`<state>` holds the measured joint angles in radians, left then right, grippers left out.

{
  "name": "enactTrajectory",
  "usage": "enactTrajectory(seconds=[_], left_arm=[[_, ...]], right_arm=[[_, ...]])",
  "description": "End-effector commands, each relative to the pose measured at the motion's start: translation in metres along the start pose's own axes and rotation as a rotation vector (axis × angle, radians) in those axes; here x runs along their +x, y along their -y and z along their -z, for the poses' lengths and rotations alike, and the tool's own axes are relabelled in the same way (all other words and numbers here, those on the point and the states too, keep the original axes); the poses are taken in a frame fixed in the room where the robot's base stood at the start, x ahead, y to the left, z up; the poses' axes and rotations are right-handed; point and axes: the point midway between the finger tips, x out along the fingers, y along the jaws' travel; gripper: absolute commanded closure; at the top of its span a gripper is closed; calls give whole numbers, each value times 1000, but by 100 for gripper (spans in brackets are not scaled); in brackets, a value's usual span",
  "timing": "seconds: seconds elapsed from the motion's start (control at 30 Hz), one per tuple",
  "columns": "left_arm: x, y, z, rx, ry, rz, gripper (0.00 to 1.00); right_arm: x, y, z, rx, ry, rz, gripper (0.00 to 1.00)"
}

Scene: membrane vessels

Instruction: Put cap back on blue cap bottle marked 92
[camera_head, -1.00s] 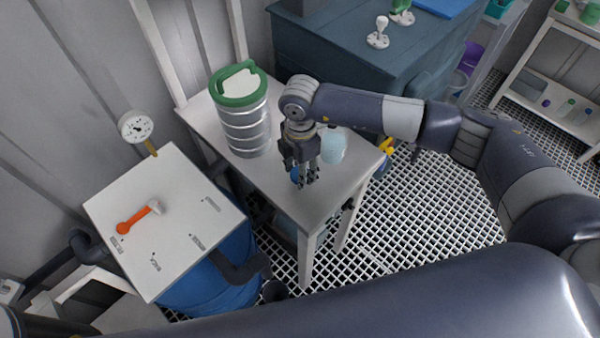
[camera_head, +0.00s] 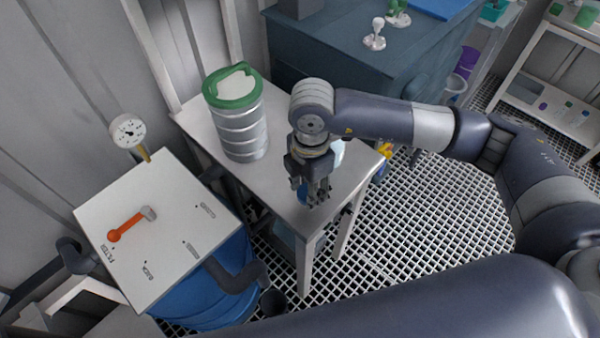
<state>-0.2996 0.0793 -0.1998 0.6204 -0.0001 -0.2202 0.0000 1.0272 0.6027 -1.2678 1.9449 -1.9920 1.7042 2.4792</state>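My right gripper (camera_head: 317,203) points down over the front part of the white table. A patch of blue (camera_head: 303,196) shows at its fingers, likely the blue cap. The fingers hide most of it, and I cannot tell whether they are closed on it. The pale blue translucent bottle (camera_head: 337,152) stands upright on the table just behind and right of this gripper. My wrist and forearm cover much of it, including its top. Its number cannot be read. My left gripper is not in view.
A ribbed metal canister with a green lid (camera_head: 240,128) stands on the white table (camera_head: 268,190), left of my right gripper. A panel with an orange lever (camera_head: 128,226) and a gauge (camera_head: 128,131) are at left. A dark blue-grey cabinet (camera_head: 340,48) stands behind the table.

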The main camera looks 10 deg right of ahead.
Motion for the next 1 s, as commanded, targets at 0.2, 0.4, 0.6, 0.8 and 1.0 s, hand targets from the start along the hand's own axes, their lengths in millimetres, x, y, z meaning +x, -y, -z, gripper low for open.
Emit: enactTrajectory(seconds=[0.2, 0.4, 0.6, 0.8, 1.0], left_arm=[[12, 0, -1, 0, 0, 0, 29], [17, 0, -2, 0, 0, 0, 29], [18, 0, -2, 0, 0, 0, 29], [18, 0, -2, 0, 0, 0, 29], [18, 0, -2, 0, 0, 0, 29]], right_arm=[[-2, 46, 10, -2, -1, 0, 69], [-6, 74, 17, -2, -1, -1, 69], [-8, 87, 19, 0, 0, -1, 69], [-8, 89, 20, 2, 0, 0, 69], [-8, 89, 20, 1, 0, 0, 69]])
